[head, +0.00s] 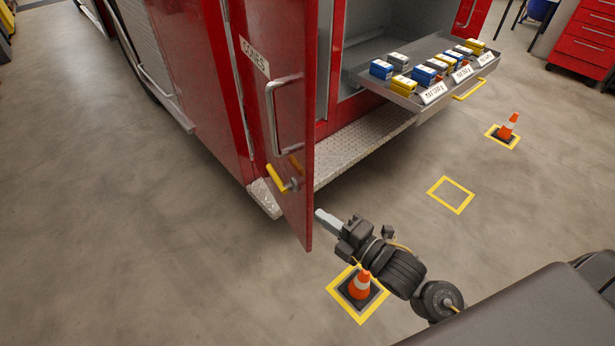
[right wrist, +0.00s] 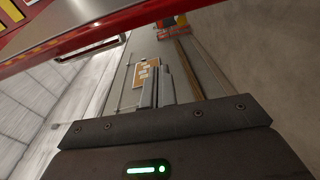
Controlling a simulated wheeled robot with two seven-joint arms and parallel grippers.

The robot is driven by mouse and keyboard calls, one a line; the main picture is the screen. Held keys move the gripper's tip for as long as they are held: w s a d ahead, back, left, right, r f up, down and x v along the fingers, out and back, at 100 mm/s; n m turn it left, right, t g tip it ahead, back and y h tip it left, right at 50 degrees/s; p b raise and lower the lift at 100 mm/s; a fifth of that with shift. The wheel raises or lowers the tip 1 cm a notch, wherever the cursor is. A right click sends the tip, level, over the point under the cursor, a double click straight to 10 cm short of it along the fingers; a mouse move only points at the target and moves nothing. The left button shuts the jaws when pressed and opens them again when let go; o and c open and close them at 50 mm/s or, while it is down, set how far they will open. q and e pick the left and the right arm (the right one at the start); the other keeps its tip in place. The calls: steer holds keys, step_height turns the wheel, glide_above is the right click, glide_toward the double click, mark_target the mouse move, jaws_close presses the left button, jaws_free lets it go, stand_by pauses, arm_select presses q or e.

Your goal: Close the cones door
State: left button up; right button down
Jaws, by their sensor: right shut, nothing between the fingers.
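The red cones door (head: 283,130) stands swung out from the truck, with a "CONES" label, a long metal handle (head: 273,118) and a yellow latch (head: 277,179) on its face. My right gripper (head: 322,216) is shut and empty, just right of the door's lower free edge. I cannot tell whether its tips touch the door. In the right wrist view its closed fingers (right wrist: 157,88) point away over the gripper body, and a red edge crosses the top. My left gripper is not in view.
A pulled-out tray (head: 405,90) of blue, yellow and grey boxes juts from the truck at right. An orange cone (head: 361,284) stands in a yellow floor square under my right arm, another (head: 509,126) farther back. The floor left of the door is clear.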

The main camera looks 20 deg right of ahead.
mark_target(308, 186)
steer(key=shift+n, duration=0.3)
steer(key=w+p, duration=0.1)
steer(key=w, duration=0.2)
steer(key=w+a+r+p, duration=0.1)
steer(key=w+p, duration=0.1)
steer(key=w, duration=0.1)
steer(key=w+a+r+p, duration=0.1)
steer(key=w+p, duration=0.1)
steer(key=shift+w+a+r, duration=0.1)
steer(key=shift+w+r, duration=0.1)
steer(key=shift+w, duration=0.2)
steer(key=shift+d+p, duration=0.35)
steer(key=shift+d, duration=0.2)
steer(key=shift+w+f, duration=0.1)
